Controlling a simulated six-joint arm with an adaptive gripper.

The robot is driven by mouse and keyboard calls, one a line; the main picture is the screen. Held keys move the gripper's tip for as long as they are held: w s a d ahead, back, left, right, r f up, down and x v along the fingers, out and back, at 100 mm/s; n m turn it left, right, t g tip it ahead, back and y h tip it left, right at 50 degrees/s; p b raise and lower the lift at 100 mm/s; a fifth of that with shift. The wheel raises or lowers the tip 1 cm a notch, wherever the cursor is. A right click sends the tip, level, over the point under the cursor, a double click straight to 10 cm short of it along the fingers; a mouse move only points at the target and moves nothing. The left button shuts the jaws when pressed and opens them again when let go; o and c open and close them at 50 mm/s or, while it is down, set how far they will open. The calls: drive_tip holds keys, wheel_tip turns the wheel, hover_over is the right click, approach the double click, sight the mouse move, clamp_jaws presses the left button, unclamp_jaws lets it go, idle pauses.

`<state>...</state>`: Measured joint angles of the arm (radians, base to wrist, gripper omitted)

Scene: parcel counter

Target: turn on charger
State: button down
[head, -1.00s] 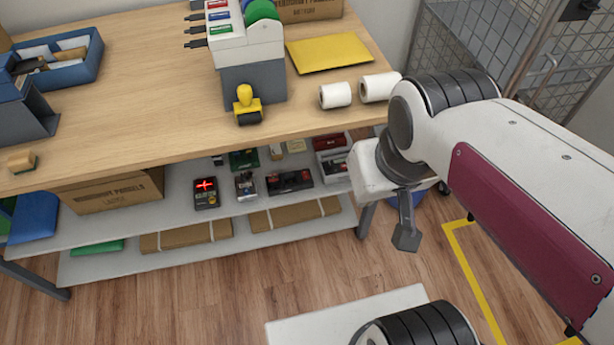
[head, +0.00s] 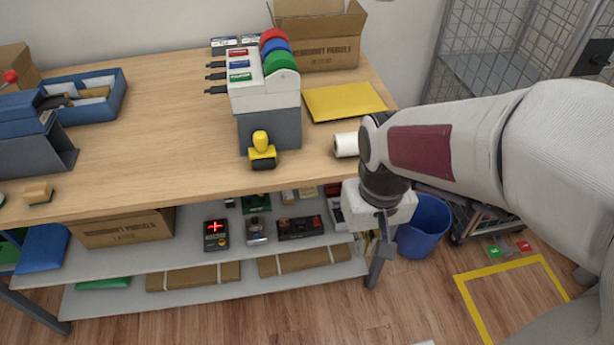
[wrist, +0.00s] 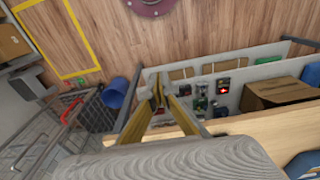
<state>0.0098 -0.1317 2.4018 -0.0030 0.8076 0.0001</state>
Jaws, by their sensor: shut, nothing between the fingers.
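Small devices stand on the upper shelf (head: 185,257) under the counter. One is a black box with a lit red cross (head: 215,236). To its right are a grey device with a dark top (head: 257,231) and a wide dark unit with red parts (head: 301,228). I cannot tell for sure which is the charger, nor see its switch. The lit box also shows in the wrist view (wrist: 222,92). My gripper (head: 384,250) is shut and empty, in front of the shelf's right end, apart from the devices. Its fingers also show in the wrist view (wrist: 158,100).
The counter (head: 170,140) overhangs the shelf. A counter leg (head: 377,268) and a blue bin (head: 424,228) are close to my gripper. A cardboard box (head: 125,228) fills the shelf's left part. Wrapped parcels (head: 195,277) lie on the lower shelf. The floor in front is clear.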

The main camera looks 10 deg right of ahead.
drive_tip(key=w+f+t, duration=0.1)
drive_tip(key=w+f, duration=0.6)
drive_tip(key=f, duration=0.5)
drive_tip(key=w+f, duration=0.6)
drive_tip(key=f, duration=0.7)
drive_tip(key=w+f+t, duration=0.1)
drive_tip(key=w+f, duration=0.6)
drive_tip(key=f, duration=0.5)
drive_tip(key=w+r+t, duration=0.2)
drive_tip(key=w+t, duration=0.2)
drive_tip(key=w, duration=0.7)
drive_tip(key=shift+w+d+t, duration=0.2)
drive_tip(key=shift+d+t, duration=0.15)
drive_tip(key=shift+t, duration=0.05)
drive_tip(key=shift+f, duration=0.1)
hover_over(316, 222)
drive_tip(key=s, duration=0.2)
drive_tip(key=shift+s+f, duration=0.15)
drive_tip(key=shift+f, duration=3.7)
drive_tip(key=shift+s+f, duration=0.15)
drive_tip(key=shift+f, duration=0.85)
drive_tip(key=shift+s+f, duration=0.1)
drive_tip(key=shift+f, duration=0.85)
